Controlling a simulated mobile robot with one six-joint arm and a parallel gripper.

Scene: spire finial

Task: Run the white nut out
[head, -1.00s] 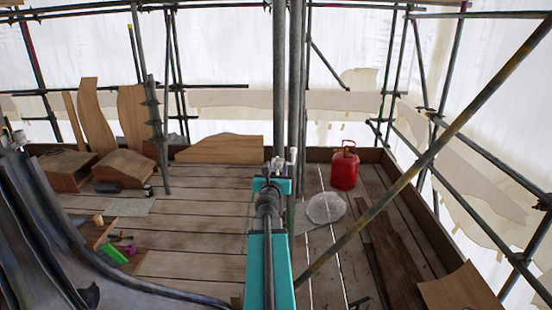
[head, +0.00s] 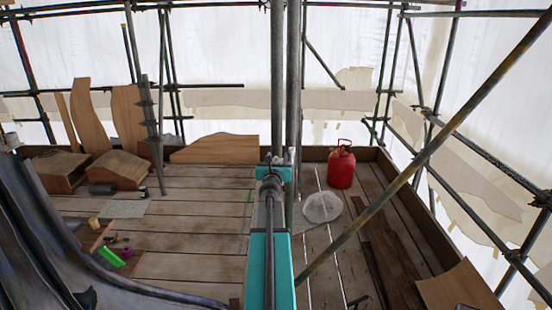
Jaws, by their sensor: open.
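My arm reaches straight ahead from the bottom middle of the head view to upright grey poles. My gripper (head: 277,158) is at its far end, small and partly hidden behind the wrist, and it is open. A small pale thing (head: 291,154) shows beside the pole at the gripper. It is too small to tell whether it is the white nut, and I cannot tell whether the jaws are around it or touching it.
Scaffold poles (head: 292,70) stand upright just by the gripper. A diagonal pole (head: 430,150) crosses the right side. A red can (head: 341,168) and a clear plastic heap (head: 322,207) are on the plank deck (head: 190,235). Curved dark metal sheeting (head: 40,235) fills the lower left.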

